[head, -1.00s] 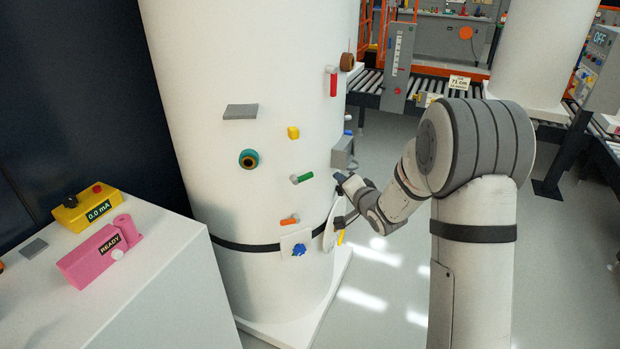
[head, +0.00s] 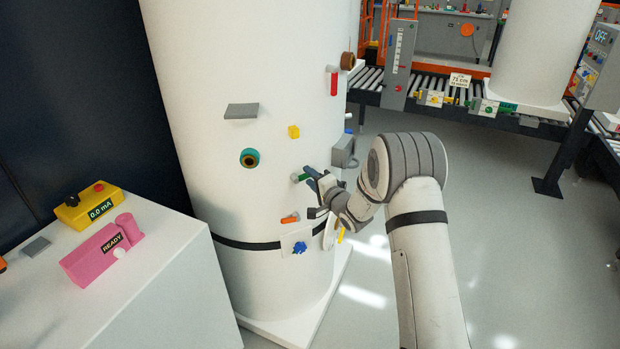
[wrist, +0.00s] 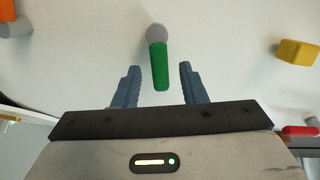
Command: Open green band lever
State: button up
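The green band lever (head: 301,178) is on the white tank (head: 215,60), with a grey pivot end. In the wrist view the green lever (wrist: 159,66) points down between the two blue fingers of my gripper (wrist: 159,82). The fingers are apart, with a gap on each side of the lever, so my gripper is open. In the head view my gripper (head: 311,184) is beside the tank at the lever, and it partly hides the lever's right end.
An orange lever (head: 290,218) and a blue knob (head: 299,248) are below. A yellow block (head: 293,132), a teal ring (head: 249,158) and a red lever (head: 334,85) are above. A grey box (head: 343,151) sticks out to the right. Open floor lies right of the tank.

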grip_shut()
jog(key=shift+a, duration=0.15)
